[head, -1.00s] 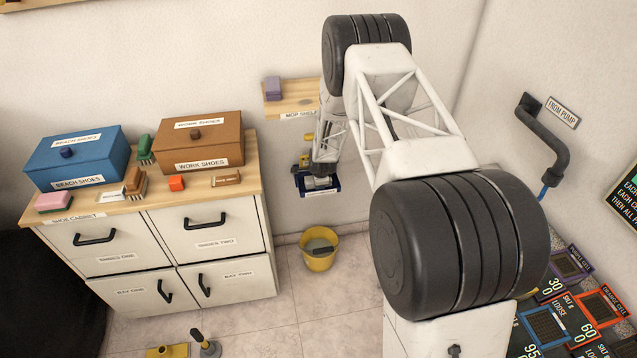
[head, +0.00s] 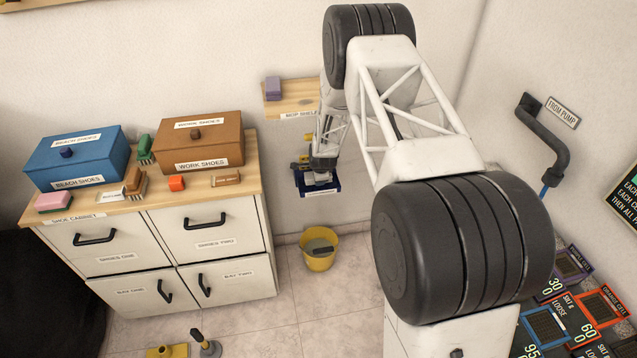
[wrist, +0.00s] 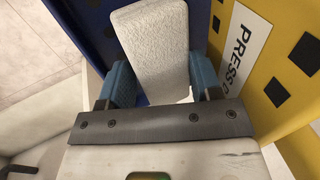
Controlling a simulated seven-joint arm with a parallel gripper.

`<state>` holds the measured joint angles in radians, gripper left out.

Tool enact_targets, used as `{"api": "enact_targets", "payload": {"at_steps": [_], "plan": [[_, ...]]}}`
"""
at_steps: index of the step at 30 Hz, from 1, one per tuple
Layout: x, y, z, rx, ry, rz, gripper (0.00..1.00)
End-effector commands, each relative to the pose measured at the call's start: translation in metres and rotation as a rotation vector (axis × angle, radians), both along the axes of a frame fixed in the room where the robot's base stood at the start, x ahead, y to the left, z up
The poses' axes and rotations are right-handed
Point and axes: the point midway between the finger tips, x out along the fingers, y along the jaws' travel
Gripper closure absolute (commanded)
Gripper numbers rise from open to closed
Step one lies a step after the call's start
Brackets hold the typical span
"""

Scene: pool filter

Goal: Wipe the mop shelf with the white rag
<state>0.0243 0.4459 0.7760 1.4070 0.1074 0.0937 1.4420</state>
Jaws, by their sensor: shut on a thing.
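The mop shelf (head: 295,104) is a light wooden wall shelf behind my arm, which hides its right part. A purple block (head: 273,87) stands at its left end. My gripper (wrist: 160,88) is shut on a white, rough-textured slab (wrist: 150,48), which looks like the white rag, between its blue finger pads. In the head view my gripper (head: 318,176) is small and partly hidden, below the mop shelf and just over a dark blue tray (head: 322,190) on the wall. Whether the rag touches the tray is unclear.
In the wrist view a blue wall (wrist: 80,40) and a yellow panel (wrist: 275,60) lettered "PRESS" flank the rag closely. A yellow bucket (head: 319,262) stands on the floor below. The shoe cabinet (head: 172,245), with boxes and brushes on it, is at left.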

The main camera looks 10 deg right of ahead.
Motion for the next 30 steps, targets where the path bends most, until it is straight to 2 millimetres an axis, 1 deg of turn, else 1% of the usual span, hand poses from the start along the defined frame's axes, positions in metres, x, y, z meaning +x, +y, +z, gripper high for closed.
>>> {"api": "enact_targets", "payload": {"at_steps": [16, 30], "plan": [[0.0, 0.0, 0.016, 0.0, -0.001, 0.001, 0.79], [0.0, 0.0, 0.017, 0.0, 0.0, 0.0, 0.8]]}}
